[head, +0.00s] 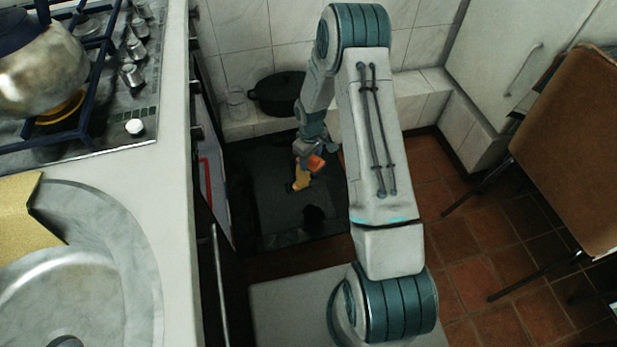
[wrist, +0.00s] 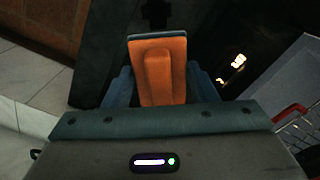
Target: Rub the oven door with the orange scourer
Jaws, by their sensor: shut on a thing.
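The orange scourer (head: 316,163) is a small block with a dark blue-grey edge layer. In the wrist view the scourer (wrist: 163,68) stands between the two fingers and points away from the palm. My gripper (head: 306,158) is shut on it, low over the dark oven door. The oven door (head: 270,210) is lowered flat beside the counter. It also shows in the wrist view (wrist: 100,65). A black patch (head: 314,215) lies on the door, nearer the camera than the scourer, and the patch (wrist: 155,12) shows ahead of it in the wrist view. I cannot tell whether the scourer touches the door.
A black pan (head: 278,93) stands on a tiled ledge behind the door. The counter with sink (head: 100,260) and hob (head: 110,130) is on the left. A brown chair (head: 570,150) is at the right. A red-handled rack (wrist: 292,114) shows in the wrist view.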

